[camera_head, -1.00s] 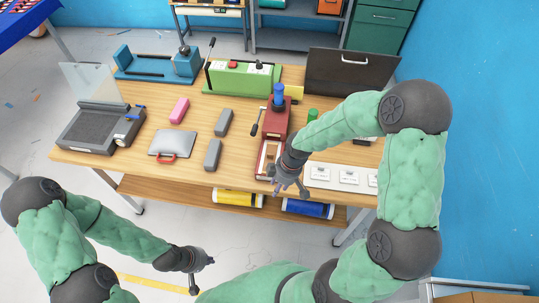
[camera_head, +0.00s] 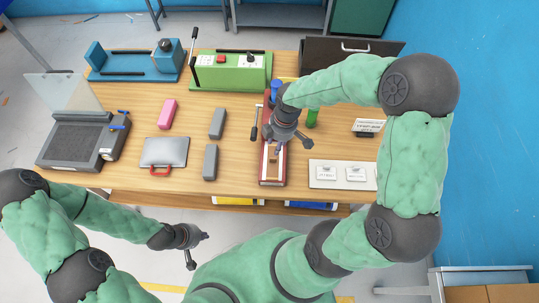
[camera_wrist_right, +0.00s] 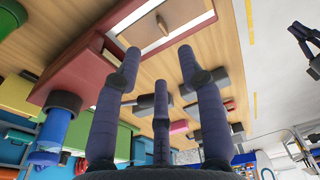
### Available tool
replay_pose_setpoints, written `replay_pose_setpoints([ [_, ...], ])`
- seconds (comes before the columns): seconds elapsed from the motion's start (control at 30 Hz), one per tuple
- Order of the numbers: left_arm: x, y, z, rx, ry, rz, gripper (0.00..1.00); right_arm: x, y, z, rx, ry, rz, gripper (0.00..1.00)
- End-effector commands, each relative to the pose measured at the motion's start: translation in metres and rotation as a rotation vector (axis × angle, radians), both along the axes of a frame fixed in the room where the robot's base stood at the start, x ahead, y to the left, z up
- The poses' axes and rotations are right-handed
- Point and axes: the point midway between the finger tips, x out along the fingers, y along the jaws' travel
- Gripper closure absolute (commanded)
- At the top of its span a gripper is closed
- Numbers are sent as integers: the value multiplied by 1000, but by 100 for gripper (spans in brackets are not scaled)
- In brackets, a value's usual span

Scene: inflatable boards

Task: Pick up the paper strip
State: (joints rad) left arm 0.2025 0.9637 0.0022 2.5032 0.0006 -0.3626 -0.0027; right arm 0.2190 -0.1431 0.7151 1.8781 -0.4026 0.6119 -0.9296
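A pale, paper-like strip (camera_wrist_right: 190,24) lies in the red device (camera_wrist_right: 72,73), with a small brown piece (camera_wrist_right: 163,27) on it in the right wrist view. The red device's front end (camera_head: 273,181) shows in the head view. My right gripper (camera_head: 284,147) is above this device; its arm hides part of it. In the right wrist view its fingers (camera_wrist_right: 159,65) are spread and empty, with the strip beyond their tips. My left gripper (camera_head: 198,251) hangs in front of the table with its fingers apart and empty.
A green device (camera_head: 230,72), blue device (camera_head: 135,65) and grey machine with a clear panel (camera_head: 72,145) stand on the table. A silver case (camera_head: 165,151), pink block (camera_head: 167,113) and grey blocks (camera_head: 210,162) lie left of the red device. White cards (camera_head: 340,173) lie to its right.

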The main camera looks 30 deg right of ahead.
Motion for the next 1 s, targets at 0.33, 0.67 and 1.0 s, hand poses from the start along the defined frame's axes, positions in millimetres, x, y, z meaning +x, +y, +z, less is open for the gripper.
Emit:
replay_pose_setpoints([
  [0.33, 0, 0, -8, 0, 1, 0, 100, 2, 4, -39, 1, 2, 0, 60],
  [0.67, 0, 0, -17, 0, 0, 0, 100, 5, 9, -71, 1, 4, 0, 60],
  [1.0, 0, 0, -21, 0, 0, 0, 100, 8, 11, -90, 1, 0, -1, 60],
])
